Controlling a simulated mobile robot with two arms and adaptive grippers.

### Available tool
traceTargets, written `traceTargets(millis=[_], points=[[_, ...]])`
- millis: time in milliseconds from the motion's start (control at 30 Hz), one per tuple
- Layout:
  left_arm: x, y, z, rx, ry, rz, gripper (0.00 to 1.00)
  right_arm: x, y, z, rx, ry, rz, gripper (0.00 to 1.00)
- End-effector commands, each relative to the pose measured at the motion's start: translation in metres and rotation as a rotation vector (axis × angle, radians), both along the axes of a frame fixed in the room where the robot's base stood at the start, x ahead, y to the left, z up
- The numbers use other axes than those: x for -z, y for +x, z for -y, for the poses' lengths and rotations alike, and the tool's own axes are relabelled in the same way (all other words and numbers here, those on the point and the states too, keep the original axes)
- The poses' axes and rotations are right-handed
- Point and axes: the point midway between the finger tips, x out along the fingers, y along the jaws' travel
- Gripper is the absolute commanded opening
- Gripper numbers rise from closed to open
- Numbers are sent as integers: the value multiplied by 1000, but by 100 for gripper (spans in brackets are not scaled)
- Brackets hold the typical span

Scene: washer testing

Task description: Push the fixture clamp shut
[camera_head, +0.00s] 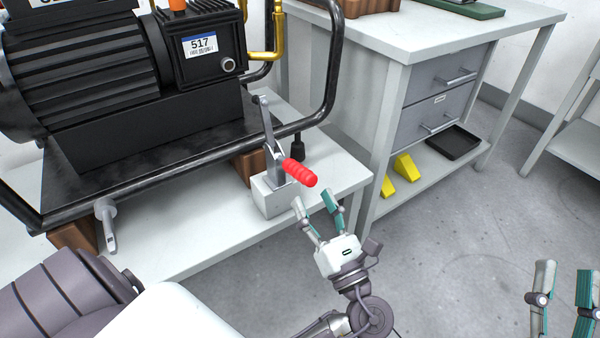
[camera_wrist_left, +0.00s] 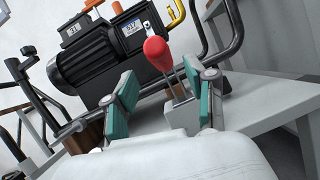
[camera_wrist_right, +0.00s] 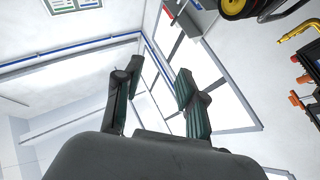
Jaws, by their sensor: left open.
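The fixture clamp (camera_head: 268,190) stands on a pale block at the front right of the white bench. Its metal arm (camera_head: 267,122) points up, and its red handle (camera_head: 300,172) slants out toward the front right. My left gripper (camera_head: 315,204) is open and empty, just in front of and below the handle tip, apart from it. In the left wrist view, the red handle (camera_wrist_left: 157,52) appears between the two fingers, beyond them. My right gripper (camera_head: 566,273) is open and empty over the floor at the far right, away from the clamp.
A black motor unit (camera_head: 90,75) in a black tube frame (camera_head: 325,100) sits on the bench (camera_head: 205,250) beside the clamp. A drawer table (camera_head: 450,35) stands to the right, with yellow wedges (camera_head: 406,167) and a black tray (camera_head: 453,142) on its shelf. The floor in front is clear.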

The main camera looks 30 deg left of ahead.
Motion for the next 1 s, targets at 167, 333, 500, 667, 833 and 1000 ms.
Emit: traceTargets(millis=[167, 333, 500, 667, 833, 1000], points=[[-13, 17, -30, 0, 2, 3, 56, -15, -12, 1, -6, 34, 118, 40], [-22, 28, -49, 1, 0, 1, 56, -26, -22, 2, -11, 58, 200, 40], [-26, 33, -57, 3, -1, -1, 56, -31, -27, 3, -13, 69, 236, 40], [-27, 34, -58, 3, -1, -1, 56, -31, -28, 3, -14, 71, 241, 40], [-27, 34, -58, 3, -1, -1, 47, -31, -28, 3, -14, 71, 241, 40], [-27, 34, -58, 3, -1, -1, 19, -31, -27, 3, -13, 70, 240, 40]])
